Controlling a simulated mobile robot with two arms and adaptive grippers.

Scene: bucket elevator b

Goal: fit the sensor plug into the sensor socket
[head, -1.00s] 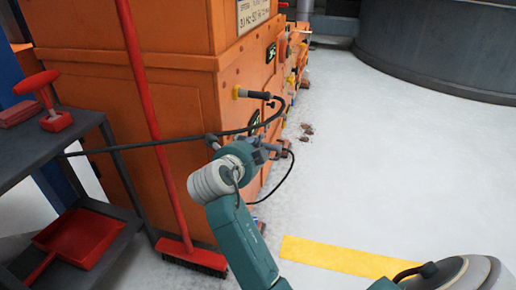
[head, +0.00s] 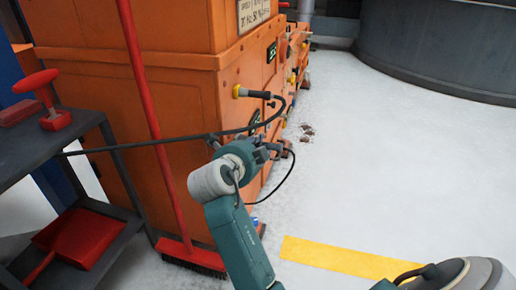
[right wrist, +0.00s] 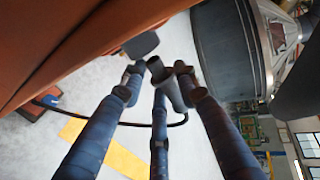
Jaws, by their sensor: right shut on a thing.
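My right gripper (head: 270,149) is beside the orange machine casing, at the middle of the head view. In the right wrist view its fingers (right wrist: 160,78) are closed around a dark cylindrical piece, the sensor plug (right wrist: 172,92). A thin black cable (head: 289,172) loops down from the gripper tip; a cable (right wrist: 150,125) also curves behind the fingers in the wrist view. The plug itself is too small to make out in the head view. I cannot clearly identify the sensor socket. My left gripper is not in view.
A red broom (head: 150,120) leans on the casing. A dark shelf (head: 75,160) stands left. The floor to the right is open.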

